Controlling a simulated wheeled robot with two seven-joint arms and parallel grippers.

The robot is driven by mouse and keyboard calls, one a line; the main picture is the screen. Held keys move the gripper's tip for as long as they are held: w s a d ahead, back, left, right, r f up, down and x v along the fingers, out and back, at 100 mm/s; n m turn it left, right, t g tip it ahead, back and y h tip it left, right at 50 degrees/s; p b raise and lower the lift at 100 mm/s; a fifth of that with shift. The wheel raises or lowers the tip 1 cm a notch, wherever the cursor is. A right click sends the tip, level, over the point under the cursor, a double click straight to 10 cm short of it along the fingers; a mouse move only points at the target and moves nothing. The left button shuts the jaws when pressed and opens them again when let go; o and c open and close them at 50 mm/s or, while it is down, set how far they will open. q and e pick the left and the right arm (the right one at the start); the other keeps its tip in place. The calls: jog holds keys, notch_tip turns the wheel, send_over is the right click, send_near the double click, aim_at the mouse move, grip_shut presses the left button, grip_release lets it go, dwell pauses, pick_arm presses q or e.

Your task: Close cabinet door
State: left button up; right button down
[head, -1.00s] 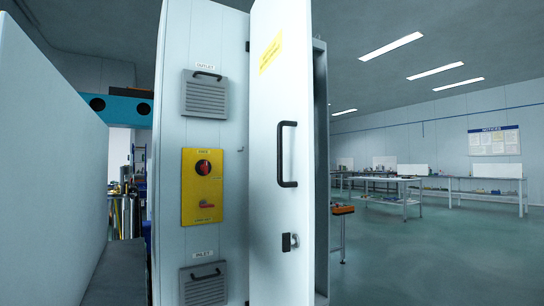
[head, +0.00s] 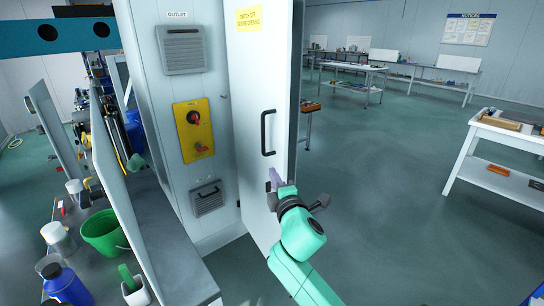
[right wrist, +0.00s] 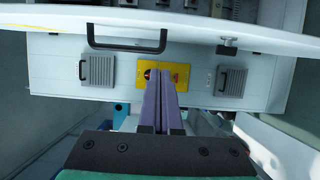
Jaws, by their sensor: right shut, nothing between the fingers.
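The white cabinet door (head: 253,80) stands open in the head view, hinged on the cabinet (head: 165,95). Its black bar handle (head: 267,132) faces me, and a yellow label is near its top. My right gripper (head: 274,178) is just below the handle in front of the door; its purple fingers are shut and empty. Whether they touch the door cannot be told. The right wrist view shows the closed fingers (right wrist: 160,75), the door handle (right wrist: 127,40) and the door lock (right wrist: 227,46). My gripper hides the lock in the head view. My left gripper is out of view.
The cabinet side carries a yellow switch panel (head: 193,130) and two vents. A grey bench and a green bucket (head: 104,232) stand at left. A white workbench (head: 497,150) is at right. Open floor lies between the door and that workbench.

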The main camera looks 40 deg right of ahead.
aim_at(280, 161)
jog(key=w+d+p, duration=0.1)
jog(key=w+d, duration=0.1)
jog(key=d, duration=0.1)
jog(key=w+d+p, duration=0.1)
jog(key=w+d, duration=0.1)
jog(key=w, duration=0.1)
jog(key=shift+w+d+r, duration=0.1)
jog(key=shift+w+d, duration=0.1)
jog(key=shift+d, duration=0.2)
jog(key=shift+s+d, duration=0.2)
jog(key=shift+d, duration=0.15)
jog(key=shift+a, duration=0.1)
jog(key=shift+w, duration=0.1)
